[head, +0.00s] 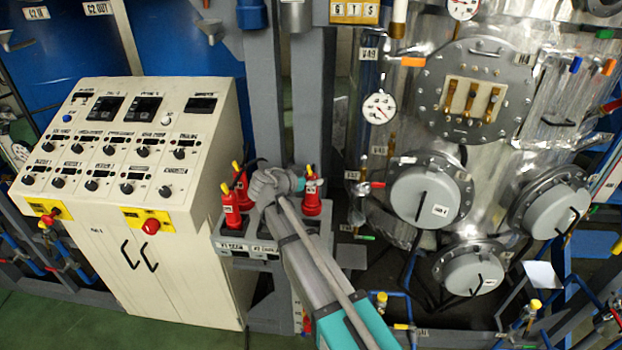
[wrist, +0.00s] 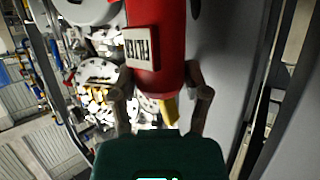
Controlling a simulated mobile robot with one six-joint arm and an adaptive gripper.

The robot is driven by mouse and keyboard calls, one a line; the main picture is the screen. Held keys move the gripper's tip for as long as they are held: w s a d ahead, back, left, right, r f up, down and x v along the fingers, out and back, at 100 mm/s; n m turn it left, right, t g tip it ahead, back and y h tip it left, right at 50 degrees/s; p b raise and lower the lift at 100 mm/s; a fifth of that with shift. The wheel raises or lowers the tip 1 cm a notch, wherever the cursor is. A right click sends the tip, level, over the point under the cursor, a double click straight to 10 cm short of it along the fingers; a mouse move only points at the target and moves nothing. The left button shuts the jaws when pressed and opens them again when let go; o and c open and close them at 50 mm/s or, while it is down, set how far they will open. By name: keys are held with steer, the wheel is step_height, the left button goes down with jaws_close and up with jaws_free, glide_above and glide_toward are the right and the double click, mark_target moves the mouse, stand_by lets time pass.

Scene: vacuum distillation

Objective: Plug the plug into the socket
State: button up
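A red plug with a "FILTER" label (wrist: 160,45) fills the upper middle of the wrist view. My gripper (wrist: 160,78) has one finger against each side of its near end, with no gap visible. A yellow piece (wrist: 171,112) shows between the fingers. In the head view my gripper (head: 264,186) is among several red plugs with yellow tops. One red plug (head: 231,210) is to its left, and another (head: 312,198) is to its right. They stand at a grey labelled rack (head: 262,250). My gripper hides part of this area, and I cannot tell which opening is the socket.
A cream control cabinet (head: 150,240) with knobs stands left of the rack. Grey columns (head: 305,100) rise behind it. A metal vessel with round flanges (head: 425,190), gauges and valves is on the right. Green floor (head: 60,320) shows at lower left.

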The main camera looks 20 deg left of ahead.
steer(key=o, duration=0.4)
steer(key=shift+c, duration=0.2)
steer(key=shift+r, duration=0.1)
step_height(320, 180, up, 10)
steer(key=p, duration=1)
stand_by(1.0)
